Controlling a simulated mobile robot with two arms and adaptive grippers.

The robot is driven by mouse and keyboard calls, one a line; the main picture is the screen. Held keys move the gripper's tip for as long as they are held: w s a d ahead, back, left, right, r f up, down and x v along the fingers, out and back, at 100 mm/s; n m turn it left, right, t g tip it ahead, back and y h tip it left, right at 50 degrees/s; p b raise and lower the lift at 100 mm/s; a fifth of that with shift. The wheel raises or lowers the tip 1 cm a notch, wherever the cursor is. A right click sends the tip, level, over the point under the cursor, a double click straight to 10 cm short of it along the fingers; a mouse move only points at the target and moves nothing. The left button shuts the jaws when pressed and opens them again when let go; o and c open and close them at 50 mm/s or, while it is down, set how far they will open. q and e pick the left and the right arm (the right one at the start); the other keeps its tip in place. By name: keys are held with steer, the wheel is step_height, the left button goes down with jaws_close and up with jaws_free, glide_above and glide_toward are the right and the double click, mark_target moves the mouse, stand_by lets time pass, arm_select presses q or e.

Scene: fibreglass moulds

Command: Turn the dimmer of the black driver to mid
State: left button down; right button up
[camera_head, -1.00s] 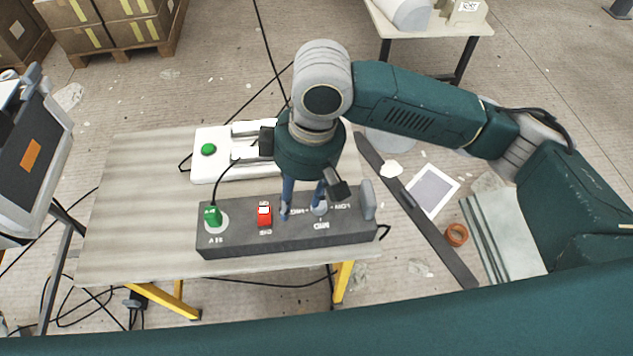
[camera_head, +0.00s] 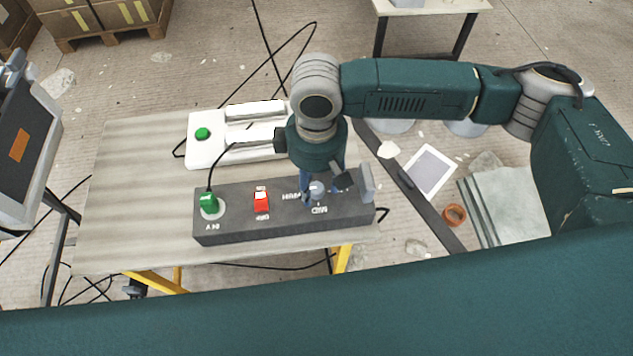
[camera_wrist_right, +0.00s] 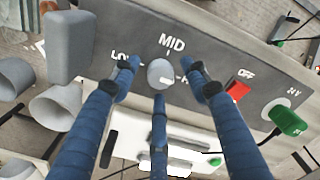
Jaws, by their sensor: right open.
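The black driver (camera_head: 235,225) is a long dark box on the table, with a red rocker switch (camera_head: 261,201) marked OFF and a green plug (camera_head: 208,203). Its dimmer is a round grey knob (camera_head: 317,190) below the MID mark; it also shows in the right wrist view (camera_wrist_right: 160,73). A white patch shows on the knob's lower edge in that view; I cannot tell whether it is a pointer. My right gripper (camera_wrist_right: 161,80) is open, its blue fingers spread around the knob with visible gaps. In the head view the right gripper (camera_head: 320,186) partly hides the lettering. My left gripper is not in view.
A grey upright block (camera_head: 367,183) stands at the driver's right end, close to the gripper. A white unit (camera_head: 205,152) with a green button lies behind the driver. A black cable runs to the plug. The table's left part (camera_head: 130,190) is clear.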

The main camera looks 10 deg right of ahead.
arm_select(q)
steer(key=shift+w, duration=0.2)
arm_select(e)
steer(key=shift+f, duration=0.3)
